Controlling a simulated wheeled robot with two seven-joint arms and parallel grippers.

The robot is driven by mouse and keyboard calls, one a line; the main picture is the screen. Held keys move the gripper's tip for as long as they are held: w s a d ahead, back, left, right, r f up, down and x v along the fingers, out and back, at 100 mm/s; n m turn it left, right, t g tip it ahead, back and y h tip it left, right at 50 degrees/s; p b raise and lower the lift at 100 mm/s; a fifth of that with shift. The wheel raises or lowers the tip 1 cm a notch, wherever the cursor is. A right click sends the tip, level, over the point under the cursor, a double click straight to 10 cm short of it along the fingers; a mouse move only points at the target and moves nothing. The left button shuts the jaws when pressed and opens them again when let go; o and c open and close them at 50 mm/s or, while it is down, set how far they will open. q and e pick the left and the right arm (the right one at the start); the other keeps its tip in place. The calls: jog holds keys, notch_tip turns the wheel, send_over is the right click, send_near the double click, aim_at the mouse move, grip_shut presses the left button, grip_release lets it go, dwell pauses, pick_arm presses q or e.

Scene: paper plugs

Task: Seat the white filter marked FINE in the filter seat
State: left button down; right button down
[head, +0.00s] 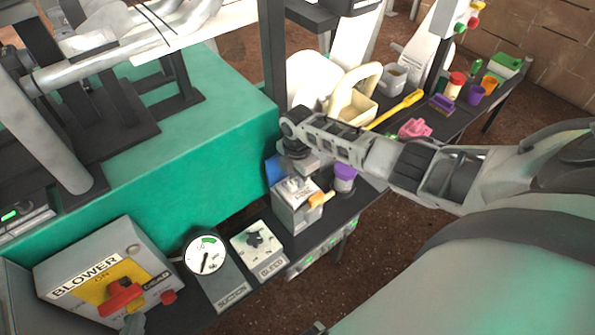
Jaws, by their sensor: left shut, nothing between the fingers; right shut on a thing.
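My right gripper (298,163) reaches in from the right and points down above a small grey box (290,213) with an orange lever (321,198). This box looks like the filter seat. A whitish piece (293,185) shows at the top of the box, just under the fingers. It looks like the white filter, with the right gripper shut on it. The gripper hides much of it, and I cannot read FINE on it or tell how deep it sits. My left gripper cannot be made out in the head view.
A purple-lidded jar (345,174) stands close right of the box. A green block (150,175) rises behind. A cream basket (357,104) and yellow tool (397,109) lie further back.

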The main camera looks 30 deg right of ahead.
jog(key=shift+f, duration=0.25)
jog(key=shift+s+r, duration=0.1)
jog(key=shift+r, duration=0.05)
dwell(0.4)
jog(key=shift+a, duration=0.1)
dwell(0.5)
jog(key=shift+r+p, duration=0.1)
jog(key=shift+p, duration=0.2)
jog(key=shift+f, duration=0.3)
dwell(0.4)
jog(key=shift+r, duration=0.15)
dwell(0.4)
jog(key=shift+r, duration=0.1)
dwell(1.0)
jog(key=shift+f, duration=0.25)
jog(key=shift+r+p, duration=0.2)
jog(key=shift+p, duration=0.15)
dwell(1.7)
